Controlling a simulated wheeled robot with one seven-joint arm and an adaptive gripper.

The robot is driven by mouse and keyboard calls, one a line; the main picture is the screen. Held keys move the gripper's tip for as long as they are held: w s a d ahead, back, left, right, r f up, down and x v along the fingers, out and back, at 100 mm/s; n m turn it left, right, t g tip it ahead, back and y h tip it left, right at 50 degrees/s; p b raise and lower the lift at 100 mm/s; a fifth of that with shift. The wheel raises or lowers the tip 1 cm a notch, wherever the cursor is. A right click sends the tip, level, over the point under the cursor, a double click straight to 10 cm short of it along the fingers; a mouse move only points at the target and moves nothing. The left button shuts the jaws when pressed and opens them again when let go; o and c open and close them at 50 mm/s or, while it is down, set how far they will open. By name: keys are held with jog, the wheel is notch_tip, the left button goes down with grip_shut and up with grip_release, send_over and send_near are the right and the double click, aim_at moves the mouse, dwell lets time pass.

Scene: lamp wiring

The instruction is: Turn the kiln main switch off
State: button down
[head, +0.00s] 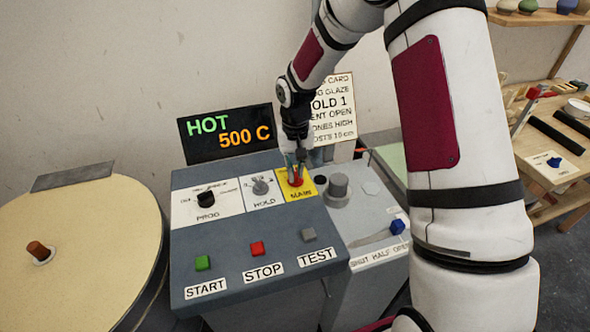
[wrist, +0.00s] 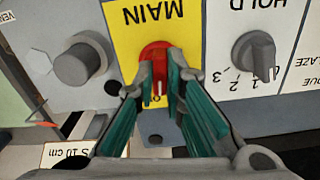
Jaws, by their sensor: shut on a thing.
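The kiln main switch (head: 295,177) is a red rotary knob on a yellow plate labelled MAIN, on the sloped grey control panel. In the wrist view the red knob (wrist: 155,62) sits between my fingertips, with a pale pointer mark toward the gripper side. My gripper (head: 296,162) comes down from above and is shut on the knob. It also shows in the wrist view (wrist: 160,85), its teal finger pads on either side of the knob. The fingers hide part of the knob and plate. The display (head: 226,133) reads HOT 500 C.
The HOLD knob (head: 260,186) and black PROG knob (head: 206,199) are left of MAIN. A grey round knob (head: 338,186) is to the right. Green START (head: 203,263), red STOP (head: 257,248) and grey TEST (head: 308,235) buttons lie in front. A card partly behind my arm stands at the back.

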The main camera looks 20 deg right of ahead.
aim_at(296, 172)
jog(key=n, duration=0.5)
jog(key=shift+n, duration=0.3)
jog(key=n, duration=0.4)
jog(key=shift+n+b, duration=0.3)
jog(key=shift+n, duration=0.1)
jog(key=c, duration=1.7)
grip_release()
jog(key=shift+o, duration=0.2)
notch_tip(296, 172, up, 12)
